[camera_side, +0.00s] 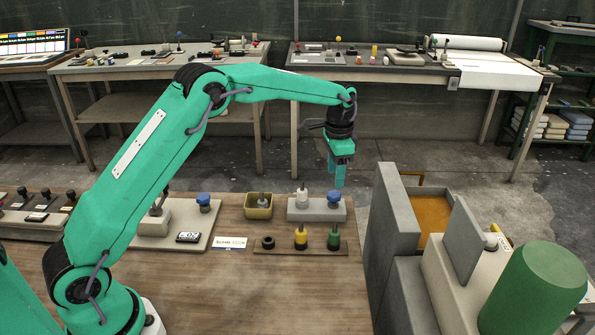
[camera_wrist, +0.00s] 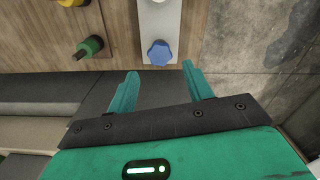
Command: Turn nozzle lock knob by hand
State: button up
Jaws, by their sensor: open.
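Two blue lobed knobs show; I cannot tell which one is the nozzle lock knob. One blue knob (camera_side: 334,198) is on the right end of a grey block (camera_side: 316,214). The other blue knob (camera_side: 203,201) stands on a pale plate farther left. My gripper (camera_side: 336,181) points down, open and empty, above the right knob in the side view. In the wrist view that knob (camera_wrist: 160,53) lies just beyond my gripper's open fingers (camera_wrist: 159,71), lined up with the gap between them. The fingers appear clear of it.
A strip with green (camera_side: 334,238) and yellow (camera_side: 301,237) posts lies in front of the block. A yellow bin (camera_side: 258,209) is to its left. Tall grey panels (camera_side: 387,225) and a green cylinder (camera_side: 535,288) stand to the right. The front tabletop (camera_side: 290,285) is clear.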

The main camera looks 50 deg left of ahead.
aim_at(334, 195)
jog(key=shift+f, duration=2.95)
jog(key=shift+f, duration=0.1)
jog(key=c, duration=0.7)
